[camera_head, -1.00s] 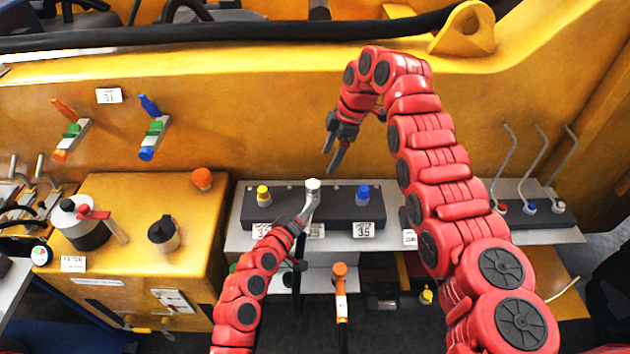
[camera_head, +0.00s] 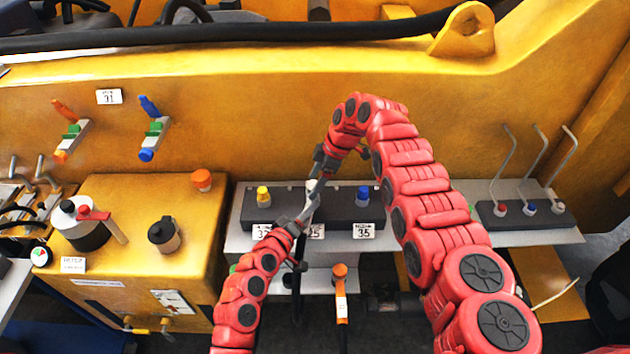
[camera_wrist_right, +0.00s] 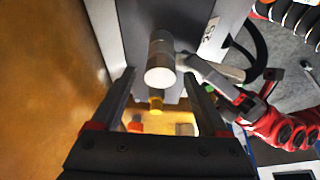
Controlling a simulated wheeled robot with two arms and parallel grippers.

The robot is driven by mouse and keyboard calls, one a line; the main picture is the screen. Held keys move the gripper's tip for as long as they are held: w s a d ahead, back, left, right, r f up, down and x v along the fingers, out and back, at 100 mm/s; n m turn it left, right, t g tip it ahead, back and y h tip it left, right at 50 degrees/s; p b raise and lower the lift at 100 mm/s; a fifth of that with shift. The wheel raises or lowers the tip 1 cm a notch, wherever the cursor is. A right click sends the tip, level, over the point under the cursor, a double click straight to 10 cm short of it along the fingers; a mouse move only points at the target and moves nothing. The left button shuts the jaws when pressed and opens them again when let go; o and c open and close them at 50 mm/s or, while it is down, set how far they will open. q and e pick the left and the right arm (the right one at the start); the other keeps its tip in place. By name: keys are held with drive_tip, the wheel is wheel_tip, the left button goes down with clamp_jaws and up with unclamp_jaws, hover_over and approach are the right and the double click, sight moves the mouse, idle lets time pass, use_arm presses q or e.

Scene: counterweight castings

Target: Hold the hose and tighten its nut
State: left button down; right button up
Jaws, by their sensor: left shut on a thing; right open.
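The silver nut (camera_head: 311,186) stands at the middle port of the dark block (camera_head: 342,207), between a yellow and a blue fitting. My left gripper (camera_head: 308,208) is shut on the hose just below the nut. The dark hose (camera_head: 297,272) hangs down behind my left arm. My right gripper (camera_head: 316,182) is over the nut from above and hides part of it. In the right wrist view, the nut (camera_wrist_right: 160,62) lies between the open fingers of my right gripper (camera_wrist_right: 160,78), with gaps on both sides. My left gripper's fingers (camera_wrist_right: 205,70) reach it from the right.
An orange-topped handle (camera_head: 341,290) stands in front. The yellow machine wall (camera_head: 240,120) rises behind. A yellow cabinet (camera_head: 130,210) is at left, and a block with bent rods (camera_head: 530,215) at right.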

use_arm(q)
drive_tip(key=shift+f, duration=0.1)
use_arm(e)
clamp_jaws()
idle(0.3)
